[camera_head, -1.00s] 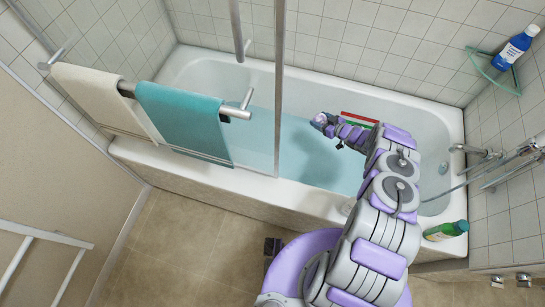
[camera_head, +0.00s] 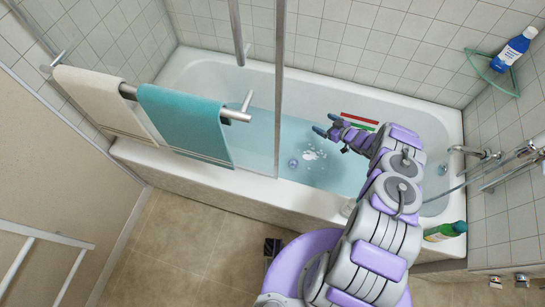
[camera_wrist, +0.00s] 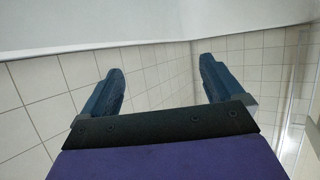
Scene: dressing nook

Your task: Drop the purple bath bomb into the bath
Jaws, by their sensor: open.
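The purple bath bomb (camera_head: 293,163) is a small round ball in the blue water of the bath (camera_head: 440,130), left of my gripper and apart from it. White foam or splash (camera_head: 313,155) shows on the water beside it. My gripper (camera_head: 325,122) is above the bath, with its fingers pointing left. In the wrist view my gripper (camera_wrist: 160,88) is open, with two blue fingers wide apart and nothing between them. The bath bomb is not in the wrist view.
A red bar (camera_head: 360,117) and a green bar (camera_head: 361,125) lie near the bath's far side. A glass screen with a metal post (camera_head: 279,90) stands at the bath's front edge. A teal towel (camera_head: 185,120) hangs left.

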